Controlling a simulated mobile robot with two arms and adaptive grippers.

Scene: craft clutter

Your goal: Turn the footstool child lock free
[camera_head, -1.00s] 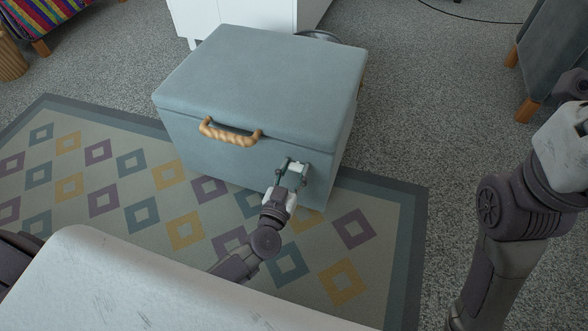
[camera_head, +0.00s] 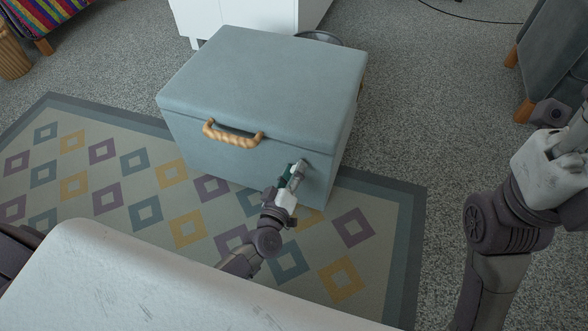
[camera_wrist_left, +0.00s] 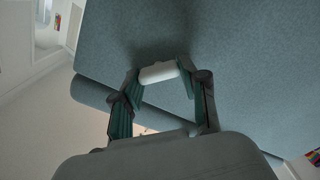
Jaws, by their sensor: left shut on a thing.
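The footstool (camera_head: 250,75) is a blue-grey fabric box with a closed lid and a twisted wooden handle (camera_head: 233,135) on its front. The child lock (camera_wrist_left: 158,72) shows in the left wrist view as a small white bar against the fabric. My left gripper (camera_head: 294,172) is at the front face, low and near the right corner. It also shows in the left wrist view (camera_wrist_left: 160,80), with its green-padded fingertips at both ends of the white bar, shut on it. In the head view the fingers mostly hide the lock. My right arm is at the right edge, its fingers not visible.
The footstool stands partly on a patterned rug (camera_head: 404,235) over grey carpet (camera_head: 420,110). A white cabinet (camera_head: 255,14) is behind it. A grey upholstered piece with wooden legs (camera_head: 553,60) stands at the upper right. Carpet right of the footstool is clear.

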